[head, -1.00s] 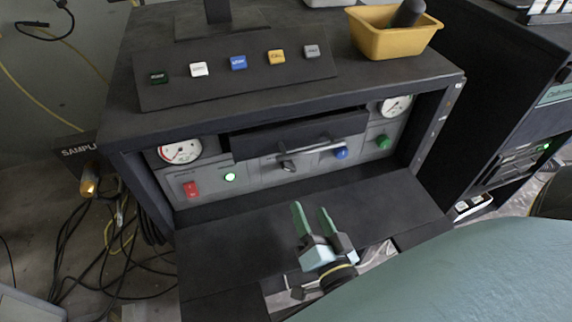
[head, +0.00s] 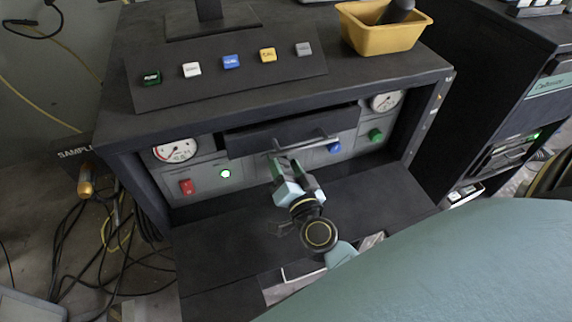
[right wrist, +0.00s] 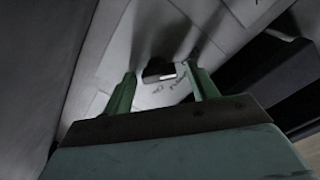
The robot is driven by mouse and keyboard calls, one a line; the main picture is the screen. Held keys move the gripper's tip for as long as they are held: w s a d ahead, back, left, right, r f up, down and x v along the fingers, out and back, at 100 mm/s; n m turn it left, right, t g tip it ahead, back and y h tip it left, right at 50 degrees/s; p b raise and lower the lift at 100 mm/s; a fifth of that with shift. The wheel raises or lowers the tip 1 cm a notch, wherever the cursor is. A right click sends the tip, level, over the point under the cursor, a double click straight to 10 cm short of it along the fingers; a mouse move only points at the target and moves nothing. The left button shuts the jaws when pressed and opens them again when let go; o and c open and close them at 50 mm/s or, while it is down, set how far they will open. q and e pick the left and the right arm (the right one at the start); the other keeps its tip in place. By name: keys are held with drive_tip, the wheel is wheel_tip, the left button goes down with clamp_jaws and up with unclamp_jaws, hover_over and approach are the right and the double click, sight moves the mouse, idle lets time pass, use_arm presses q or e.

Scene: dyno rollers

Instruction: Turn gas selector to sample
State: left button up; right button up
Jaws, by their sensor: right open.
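The gas selector, a small dark knob (right wrist: 157,68) with a pale mark, shows in the right wrist view on the grey panel, with small unreadable lettering beside it. In the head view my right gripper (head: 284,164) hides it. My right gripper is open, its green fingers pointing at the panel. In the right wrist view the fingertips (right wrist: 163,74) stand on either side of the knob in the picture. I cannot tell whether they touch the panel or reach around the knob. My left gripper is not in view.
A dark drawer with a bar handle (head: 306,142) sits just above the gripper. A dark shelf (head: 215,238) lies below.

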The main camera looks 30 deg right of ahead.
drive_tip(key=c, duration=1)
drive_tip(key=shift+m, duration=0.4)
drive_tip(key=m+p, duration=0.1)
drive_tip(key=m, duration=0.2)
drive_tip(key=shift+m, duration=0.4)
drive_tip(key=m, duration=0.4)
drive_tip(key=shift+d+f+m, duration=0.1)
drive_tip(key=shift+m, duration=0.6)
drive_tip(key=o, duration=1)
